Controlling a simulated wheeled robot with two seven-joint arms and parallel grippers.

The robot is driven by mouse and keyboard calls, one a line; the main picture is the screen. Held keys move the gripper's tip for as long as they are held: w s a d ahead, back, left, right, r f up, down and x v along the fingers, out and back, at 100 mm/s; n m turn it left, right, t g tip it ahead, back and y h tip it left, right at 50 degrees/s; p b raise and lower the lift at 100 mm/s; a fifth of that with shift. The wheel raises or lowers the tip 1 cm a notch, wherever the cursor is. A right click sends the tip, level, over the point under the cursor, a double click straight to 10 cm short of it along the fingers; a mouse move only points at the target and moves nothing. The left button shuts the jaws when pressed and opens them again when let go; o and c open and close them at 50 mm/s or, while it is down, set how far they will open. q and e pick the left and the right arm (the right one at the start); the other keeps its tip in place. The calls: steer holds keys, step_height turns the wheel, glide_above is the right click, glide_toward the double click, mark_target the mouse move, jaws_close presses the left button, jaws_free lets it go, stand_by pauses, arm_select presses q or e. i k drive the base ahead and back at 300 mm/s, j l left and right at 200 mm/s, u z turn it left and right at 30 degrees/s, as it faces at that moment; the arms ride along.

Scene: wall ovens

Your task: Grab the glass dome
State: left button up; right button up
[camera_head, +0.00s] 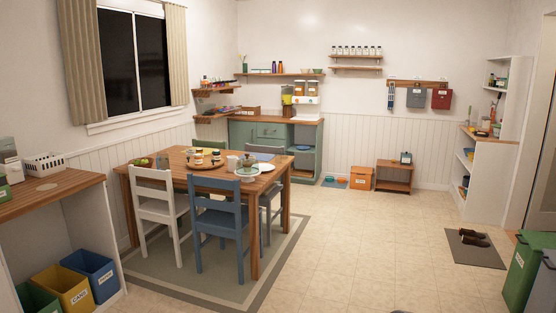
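A small white stand (248,174) is on the right front part of the wooden dining table (190,168). A clear, rounded shape on it looks like the glass dome (248,162), with something brownish under or behind it, too small to make out. A white plate (265,167) lies to the right of the stand, and a white cup or jug (232,162) is to its left. The table is across the room to the left. Neither of my grippers is in view.
A blue chair (217,222) and a white chair (157,205) stand at the table's near side, with others behind. A counter with bins (76,290) is at left. The central floor (350,235) is clear.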

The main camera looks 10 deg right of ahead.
mark_target(248, 166)
steer(key=i+z, duration=0.4)
steer(key=i, duration=2)
steer(key=i+z, duration=0.15)
steer(key=i, duration=0.4)
steer(key=i+j+z, duration=0.15)
steer(key=i, duration=0.4)
steer(key=i+j+z, duration=0.15)
steer(key=i, duration=0.4)
steer(key=i+j+z, duration=0.2)
steer(key=i, duration=0.35)
